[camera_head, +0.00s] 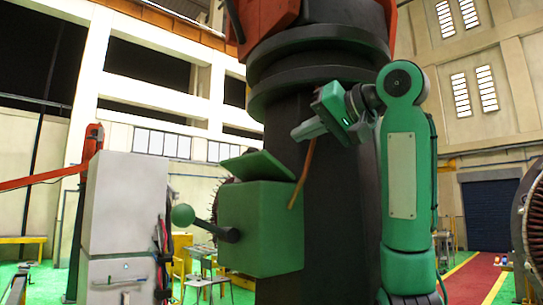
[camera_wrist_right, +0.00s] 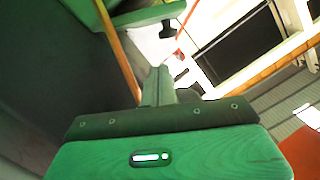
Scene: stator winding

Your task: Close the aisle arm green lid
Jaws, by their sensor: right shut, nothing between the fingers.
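A green box (camera_head: 262,228) is mounted on the dark column in the head view. Its green lid (camera_head: 257,166) stands raised and tilted above the box top, open. My right gripper (camera_head: 298,133) is above and to the right of the lid, apart from it, pointing left. It is shut and empty. In the right wrist view the closed fingers (camera_wrist_right: 160,82) show in the middle. A green panel at the upper left there may be the lid or the box; I cannot tell which. My left gripper is not in view.
A lever with a green ball (camera_head: 183,214) sticks out left of the box. A grey cabinet (camera_head: 122,215) stands at left. Free air lies above the lid.

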